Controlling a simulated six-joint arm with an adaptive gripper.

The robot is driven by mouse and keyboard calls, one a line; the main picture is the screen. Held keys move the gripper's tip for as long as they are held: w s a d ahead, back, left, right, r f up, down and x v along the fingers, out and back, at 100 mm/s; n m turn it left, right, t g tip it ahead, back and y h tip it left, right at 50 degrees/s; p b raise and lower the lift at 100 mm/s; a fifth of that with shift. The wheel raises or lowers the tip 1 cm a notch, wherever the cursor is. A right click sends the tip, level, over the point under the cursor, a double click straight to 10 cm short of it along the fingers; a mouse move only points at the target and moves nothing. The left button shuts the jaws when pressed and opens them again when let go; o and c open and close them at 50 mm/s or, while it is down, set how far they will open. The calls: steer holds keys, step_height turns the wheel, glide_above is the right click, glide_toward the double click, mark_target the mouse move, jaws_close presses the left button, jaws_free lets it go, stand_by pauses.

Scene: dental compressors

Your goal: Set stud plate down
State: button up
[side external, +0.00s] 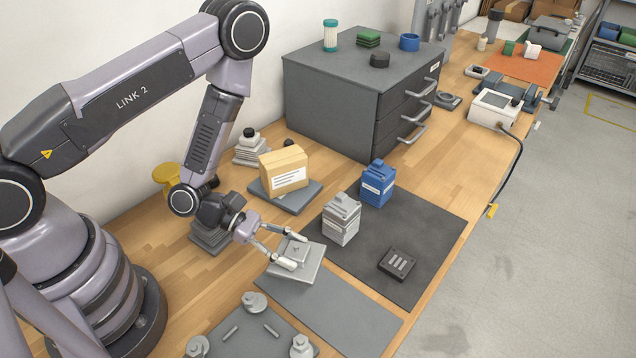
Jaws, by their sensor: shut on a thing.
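The stud plate (309,267) is a light grey square plate with a small raised stud on top. My gripper (294,251) is shut on the stud plate, with its fingertips at the raised part in the plate's middle. The plate looks about level, over the back left end of a plain grey mat (340,315). I cannot tell whether its underside touches the mat or hangs just above it.
A grey compressor block (341,220), a blue one (378,184) and a dark slotted block (397,264) stand on a dark mat (432,230). Small metal parts (255,302) lie in front. The grey mat's front half is clear.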

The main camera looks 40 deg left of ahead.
mark_target(293, 272)
step_height(293, 272, down, 7)
steer(key=shift+r, duration=0.15)
stand_by(0.4)
steer(key=o, duration=1.2)
